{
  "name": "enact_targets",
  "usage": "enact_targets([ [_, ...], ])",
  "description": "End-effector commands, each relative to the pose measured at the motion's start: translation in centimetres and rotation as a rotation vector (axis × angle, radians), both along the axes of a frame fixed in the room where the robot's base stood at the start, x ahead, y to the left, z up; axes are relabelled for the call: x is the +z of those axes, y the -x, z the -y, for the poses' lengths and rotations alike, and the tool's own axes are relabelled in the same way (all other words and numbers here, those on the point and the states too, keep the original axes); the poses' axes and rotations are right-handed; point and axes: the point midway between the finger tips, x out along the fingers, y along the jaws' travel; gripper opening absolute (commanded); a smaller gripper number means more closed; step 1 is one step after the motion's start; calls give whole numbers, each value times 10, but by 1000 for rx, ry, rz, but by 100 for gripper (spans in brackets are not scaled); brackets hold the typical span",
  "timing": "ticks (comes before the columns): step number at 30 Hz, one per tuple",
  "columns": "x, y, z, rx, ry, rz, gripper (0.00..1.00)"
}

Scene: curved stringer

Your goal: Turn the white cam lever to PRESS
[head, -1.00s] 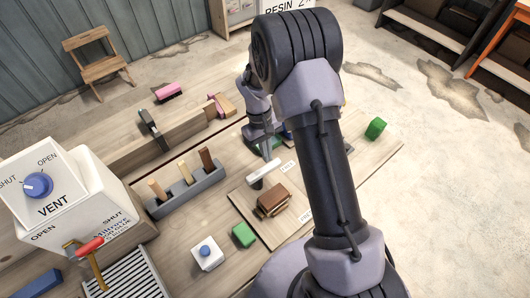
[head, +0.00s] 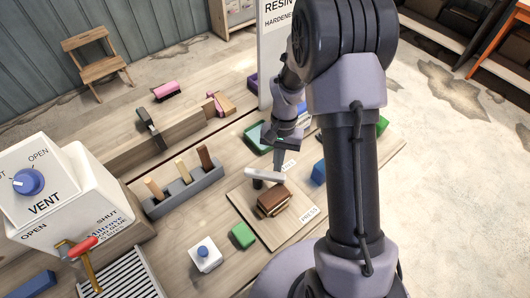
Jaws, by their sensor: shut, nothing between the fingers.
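The white cam lever (head: 262,175) sits on a dark pivot on a light wooden board (head: 248,205). It lies nearly level across the picture, its right end slightly lower. The PRESS label (head: 308,214) is on the board, nearer and to the right of the lever. My gripper (head: 279,168) points down with its fingers shut, at the far side of the lever's right end. It looks to be against the lever, but contact is hard to tell. A brown layered block (head: 273,202) sits just in front of the lever. Another small label (head: 290,163) lies behind, too small to read.
A blue block (head: 319,172) stands right of the lever. A green block (head: 243,235) and a white box with a blue button (head: 205,254) are in front. A grey rack with wooden pegs (head: 185,189) stands left.

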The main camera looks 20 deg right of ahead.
Motion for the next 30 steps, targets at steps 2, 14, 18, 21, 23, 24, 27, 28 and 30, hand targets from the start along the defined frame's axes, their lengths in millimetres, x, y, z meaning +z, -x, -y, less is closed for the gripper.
enact_targets([
  [2, -2, 5, 0, -69, 0, 1, 0],
  [14, -1, 26, -5, -426, 0, 0, 0],
  [18, -1, 30, -7, -523, -1, 1, 0],
  [21, -1, 33, -8, -577, 0, 0, 0],
  [23, -1, 33, -8, -574, 1, 0, 0],
  [24, 0, 34, -9, -573, 0, 0, 0],
  [27, 0, 34, -9, -571, 0, 0, 0],
  [28, 0, 34, -10, -571, 0, 0, 0],
  [30, 0, 35, -10, -570, 0, 0, 0],
])
